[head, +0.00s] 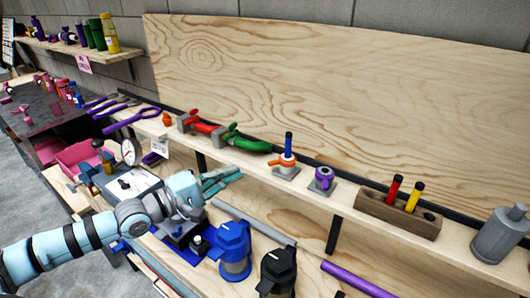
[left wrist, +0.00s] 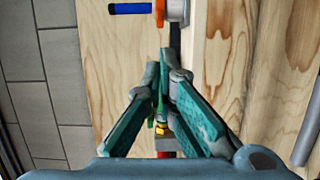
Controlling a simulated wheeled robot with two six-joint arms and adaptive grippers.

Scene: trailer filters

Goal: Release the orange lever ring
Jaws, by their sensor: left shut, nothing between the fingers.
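The orange lever ring (head: 282,161) sits on a grey square base (head: 285,173) on the wooden shelf, with a blue-and-black cylinder (head: 288,142) standing upright in it. The orange ring also shows at the top edge of the left wrist view (left wrist: 177,12), partly cut off, with the blue cylinder (left wrist: 130,8) beside it. My left gripper (head: 240,173) is to the left of the ring and apart from it. Its teal fingers are shut with their tips together (left wrist: 166,72) and hold nothing. My right gripper is not in view.
A purple ring (head: 323,179) on a grey base stands right of the orange one. Further right is a wooden block (head: 398,214) with red and yellow cylinders. Green (head: 248,144) and red handles lie to the left. Blue (head: 234,250) and black devices stand below the shelf.

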